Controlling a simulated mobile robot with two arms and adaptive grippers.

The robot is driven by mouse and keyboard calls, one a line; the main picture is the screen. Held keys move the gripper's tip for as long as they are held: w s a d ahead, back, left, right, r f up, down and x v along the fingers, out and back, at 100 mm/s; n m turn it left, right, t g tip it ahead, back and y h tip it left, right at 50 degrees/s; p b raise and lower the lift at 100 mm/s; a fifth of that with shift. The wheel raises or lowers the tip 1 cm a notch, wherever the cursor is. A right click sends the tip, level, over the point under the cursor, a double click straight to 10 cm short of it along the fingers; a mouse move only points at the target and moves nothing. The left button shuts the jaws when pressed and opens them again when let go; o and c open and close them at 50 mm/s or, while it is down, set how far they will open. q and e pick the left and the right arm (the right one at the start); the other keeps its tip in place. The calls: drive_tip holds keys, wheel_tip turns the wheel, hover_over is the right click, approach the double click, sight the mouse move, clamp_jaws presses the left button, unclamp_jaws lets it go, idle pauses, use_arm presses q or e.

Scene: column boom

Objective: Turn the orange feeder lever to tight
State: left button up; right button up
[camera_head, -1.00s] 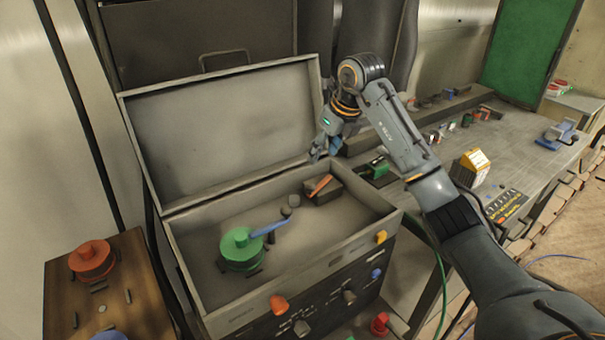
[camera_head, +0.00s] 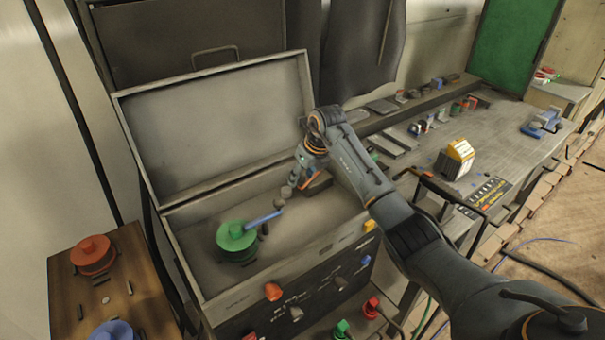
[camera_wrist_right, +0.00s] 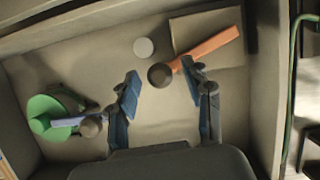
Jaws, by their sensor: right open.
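The orange feeder lever (camera_head: 312,178) is inside the open grey box, at its right end, partly hidden by my right gripper (camera_head: 297,180). In the right wrist view the orange lever (camera_wrist_right: 212,44) slants from the upper right down to a dark round knob (camera_wrist_right: 160,76). My right gripper (camera_wrist_right: 160,72) is open, with its two blue fingertips on either side of that knob in the picture. I see a gap at the left finger; the right finger overlaps the lever's near end. I cannot tell whether they touch. No tight mark is readable. My left gripper is not in view.
A green hub (camera_head: 237,241) with a blue lever (camera_head: 264,218) sits in the same box (camera_head: 180,260), left of the orange one. The box's raised lid (camera_head: 210,120) stands behind. A cluttered bench (camera_head: 500,135) lies to the right.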

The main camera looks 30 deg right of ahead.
clamp_jaws()
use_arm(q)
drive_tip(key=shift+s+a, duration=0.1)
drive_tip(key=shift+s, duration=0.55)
use_arm(e)
drive_tip(key=shift+r, duration=0.1)
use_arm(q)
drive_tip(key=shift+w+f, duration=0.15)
use_arm(e)
drive_tip(key=shift+s, duration=0.1)
